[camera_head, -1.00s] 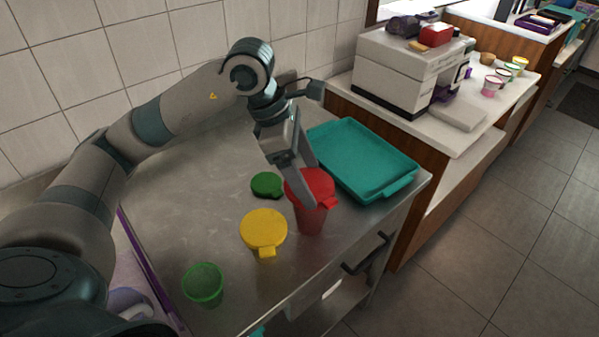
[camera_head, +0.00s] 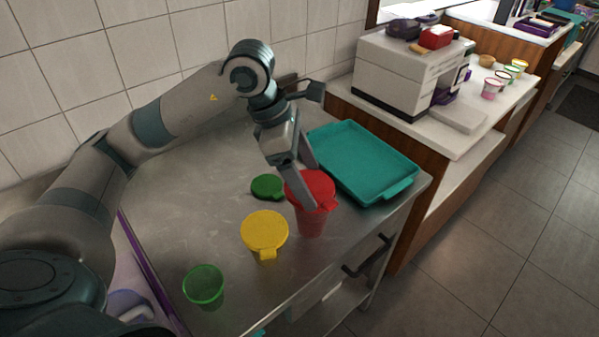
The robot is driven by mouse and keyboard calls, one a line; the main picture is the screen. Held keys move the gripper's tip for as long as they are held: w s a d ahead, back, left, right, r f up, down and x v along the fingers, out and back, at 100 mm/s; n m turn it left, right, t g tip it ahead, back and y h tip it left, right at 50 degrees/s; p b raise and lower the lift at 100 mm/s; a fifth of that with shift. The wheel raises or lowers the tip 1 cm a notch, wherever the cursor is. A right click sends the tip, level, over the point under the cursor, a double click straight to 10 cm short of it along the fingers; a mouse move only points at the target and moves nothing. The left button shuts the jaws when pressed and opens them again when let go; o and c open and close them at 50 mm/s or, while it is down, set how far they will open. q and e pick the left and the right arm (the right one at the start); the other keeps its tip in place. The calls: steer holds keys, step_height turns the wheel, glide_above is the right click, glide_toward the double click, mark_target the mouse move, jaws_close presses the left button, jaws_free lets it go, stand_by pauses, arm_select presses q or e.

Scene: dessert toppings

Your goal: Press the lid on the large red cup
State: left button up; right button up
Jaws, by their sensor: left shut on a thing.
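The large red cup (camera_head: 312,224) stands upright on the metal table. The red lid (camera_head: 313,188) is at the top of the cup, its tab pointing to the lower right. I cannot tell whether the lid is fully seated on the rim. My left gripper (camera_head: 304,192) reaches down from above and is shut on the red lid. The far fingertip is partly hidden by the lid. My right gripper is not in view.
A green lid (camera_head: 268,186) lies left of the red cup. A teal tray (camera_head: 403,189) lies close on the right. Bare metal table (camera_head: 170,210) is free at left.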

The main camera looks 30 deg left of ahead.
arm_select(q)
steer(key=shift+s+a+f+b, duration=0.15)
steer(key=shift+f+b, duration=0.15)
steer(key=shift+f, duration=0.65)
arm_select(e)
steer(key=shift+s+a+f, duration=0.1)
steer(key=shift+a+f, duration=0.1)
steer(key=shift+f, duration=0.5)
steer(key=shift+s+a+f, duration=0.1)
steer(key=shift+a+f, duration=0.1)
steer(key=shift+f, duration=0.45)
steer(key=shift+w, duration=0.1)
arm_select(q)
steer(key=o, duration=1.1)
steer(key=shift+w+d+r+p, duration=0.15)
steer(key=shift+r+p, duration=0.25)
steer(key=shift+r, duration=0.4)
steer(key=shift+w+d+r+p, duration=0.2)
steer(key=shift+r+p, duration=0.15)
steer(key=shift+r, duration=0.4)
steer(key=shift+w+d+r+p, duration=0.15)
steer(key=shift+r+p, duration=0.25)
steer(key=shift+r, duration=0.4)
steer(key=shift+w+d+r, duration=0.15)
steer(key=shift+r, duration=0.35)
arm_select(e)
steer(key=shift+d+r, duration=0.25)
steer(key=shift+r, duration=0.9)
arm_select(q)
steer(key=shift+p, duration=0.3)
